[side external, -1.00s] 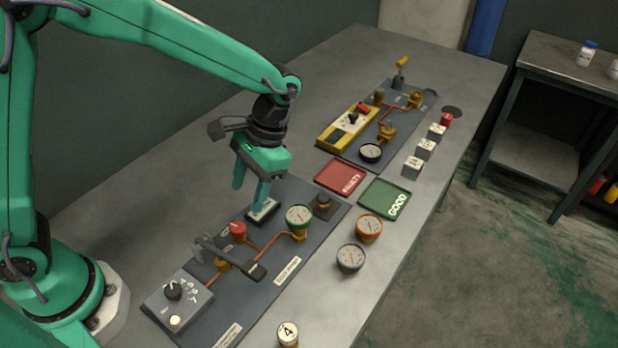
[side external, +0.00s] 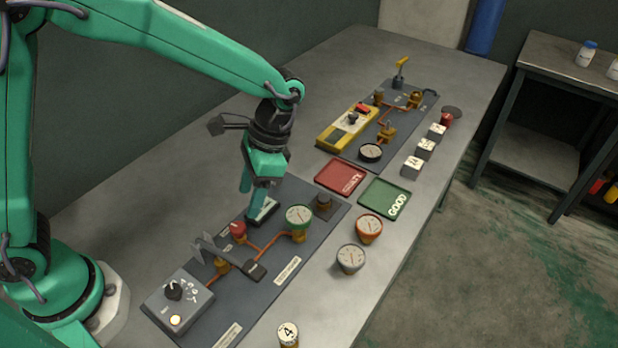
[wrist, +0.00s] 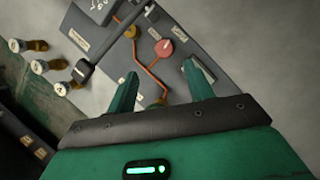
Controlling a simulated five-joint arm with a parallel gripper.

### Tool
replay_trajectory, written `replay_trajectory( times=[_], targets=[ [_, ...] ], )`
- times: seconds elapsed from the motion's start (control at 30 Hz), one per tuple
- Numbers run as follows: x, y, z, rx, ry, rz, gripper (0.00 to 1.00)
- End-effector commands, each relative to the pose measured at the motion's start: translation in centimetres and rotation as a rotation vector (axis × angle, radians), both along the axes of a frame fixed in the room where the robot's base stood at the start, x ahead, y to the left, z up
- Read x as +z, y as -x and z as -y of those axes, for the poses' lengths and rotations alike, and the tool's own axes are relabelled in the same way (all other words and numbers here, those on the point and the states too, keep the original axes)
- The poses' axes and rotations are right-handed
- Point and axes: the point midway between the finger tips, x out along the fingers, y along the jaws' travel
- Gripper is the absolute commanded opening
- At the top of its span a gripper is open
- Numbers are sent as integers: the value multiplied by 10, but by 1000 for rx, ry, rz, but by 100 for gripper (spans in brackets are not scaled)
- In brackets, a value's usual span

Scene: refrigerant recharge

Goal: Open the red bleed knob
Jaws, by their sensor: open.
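The red bleed knob (side external: 238,229) stands on the near dark panel (side external: 308,262), behind the copper tubing. In the wrist view the red knob (wrist: 164,47) lies beyond my fingertips, roughly in line with the gap between them. My gripper (side external: 249,205) is open and empty, pointing down just behind and to the right of the knob in the side view. In the wrist view both fingers of my gripper (wrist: 160,76) are spread apart, with no contact with the knob visible.
A grey lever with a black handle (side external: 254,271) lies in front of the knob. A green gauge (side external: 299,216) stands to its right and a grey dial box (side external: 178,300) to its left. Red (side external: 341,177) and green (side external: 385,198) trays lie farther back.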

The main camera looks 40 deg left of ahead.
Motion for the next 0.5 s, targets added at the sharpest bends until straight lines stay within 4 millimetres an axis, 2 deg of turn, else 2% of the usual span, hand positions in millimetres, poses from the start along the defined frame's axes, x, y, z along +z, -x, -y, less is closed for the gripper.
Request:
replay_trajectory(
  times=[0.27, 0.5],
  targets=[
    [-14, 5, -4, 2, 0, -2, 52],
    [-40, 14, -10, 4, 1, -5, 52]
  ],
)
